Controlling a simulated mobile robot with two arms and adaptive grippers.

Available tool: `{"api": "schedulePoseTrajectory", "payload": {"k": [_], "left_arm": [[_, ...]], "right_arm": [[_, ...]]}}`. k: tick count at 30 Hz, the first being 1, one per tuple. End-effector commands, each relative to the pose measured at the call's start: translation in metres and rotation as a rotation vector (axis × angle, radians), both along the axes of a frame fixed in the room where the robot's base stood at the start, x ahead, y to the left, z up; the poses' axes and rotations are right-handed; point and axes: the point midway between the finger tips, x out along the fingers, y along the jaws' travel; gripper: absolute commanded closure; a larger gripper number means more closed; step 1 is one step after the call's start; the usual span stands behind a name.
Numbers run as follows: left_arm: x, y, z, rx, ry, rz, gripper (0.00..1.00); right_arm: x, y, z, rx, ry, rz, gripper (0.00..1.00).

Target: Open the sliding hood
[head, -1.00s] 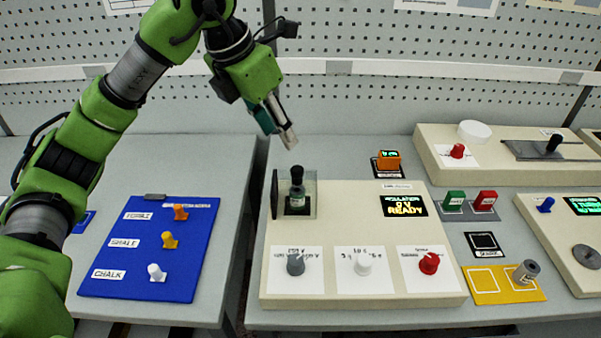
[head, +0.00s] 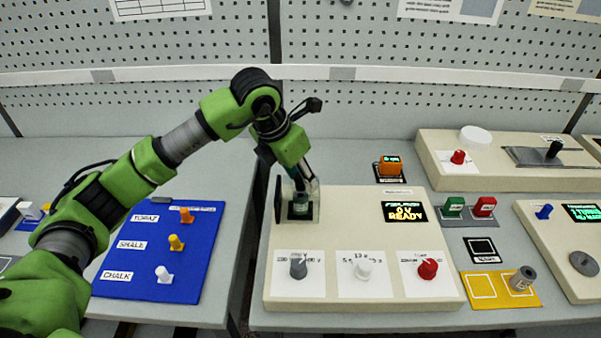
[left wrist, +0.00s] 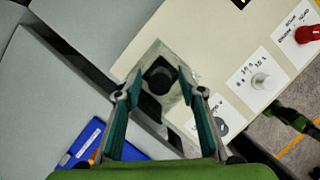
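The clear hood (head: 313,206) stands at the back left of the cream console, over a dark well, with a black knob on top. In the left wrist view the hood (left wrist: 150,58) is a clear square, with the round black knob (left wrist: 160,76) at its middle. My left gripper (head: 301,180) points down over the hood and hides the knob in the head view. In the left wrist view my left gripper (left wrist: 161,94) is open, its fingers on either side of the knob with gaps. I cannot tell how deep the fingertips are.
A dark upright plate (head: 278,199) stands at the hood's left. The cream console (head: 350,235) has a lit display (head: 404,211) and several knobs in front. A blue board (head: 190,255) with levers lies left, across a gap between tables. An orange block (head: 390,166) stands behind.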

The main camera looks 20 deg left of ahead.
Motion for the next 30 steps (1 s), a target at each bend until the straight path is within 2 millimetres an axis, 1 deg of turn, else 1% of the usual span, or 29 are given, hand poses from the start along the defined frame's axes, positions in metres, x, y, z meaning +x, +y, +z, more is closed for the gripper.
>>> {"api": "schedulePoseTrajectory", "payload": {"k": [7,8,9,12,16,18,20,22,27,30], "left_arm": [[0.001,0.000,-0.001,0.000,-0.001,0.000,0.64],[0.001,0.000,-0.001,0.000,-0.001,0.000,0.66],[0.001,0.000,-0.001,0.000,-0.001,0.000,0.77],[0.001,0.000,-0.001,0.000,-0.001,0.000,1.00],[0.000,0.000,-0.001,0.000,-0.001,0.000,1.00],[0.001,-0.004,-0.001,-0.002,0.000,-0.002,1.00],[0.004,-0.011,-0.002,-0.003,-0.001,-0.003,1.00],[0.008,-0.026,-0.003,-0.004,-0.002,-0.005,1.00],[0.021,-0.070,-0.003,-0.005,-0.003,-0.006,1.00],[0.027,-0.093,-0.002,-0.004,-0.004,-0.004,1.00]], "right_arm": [[0.001,0.000,0.000,0.000,-0.002,0.000,0.59],[0.001,0.001,0.000,0.000,-0.002,0.000,0.59],[0.002,0.001,0.000,0.000,-0.002,0.000,0.59],[0.002,0.001,0.000,0.000,-0.002,0.000,0.59],[0.002,0.001,0.000,0.002,-0.003,0.000,0.59],[0.002,0.001,-0.001,0.002,-0.003,0.000,0.59],[0.002,0.001,-0.004,0.002,-0.003,0.000,0.59],[0.002,0.001,-0.010,0.002,-0.003,0.000,0.59],[0.002,0.002,-0.024,0.003,-0.002,-0.001,0.59],[0.002,0.002,-0.030,0.003,-0.002,-0.001,0.59]]}}
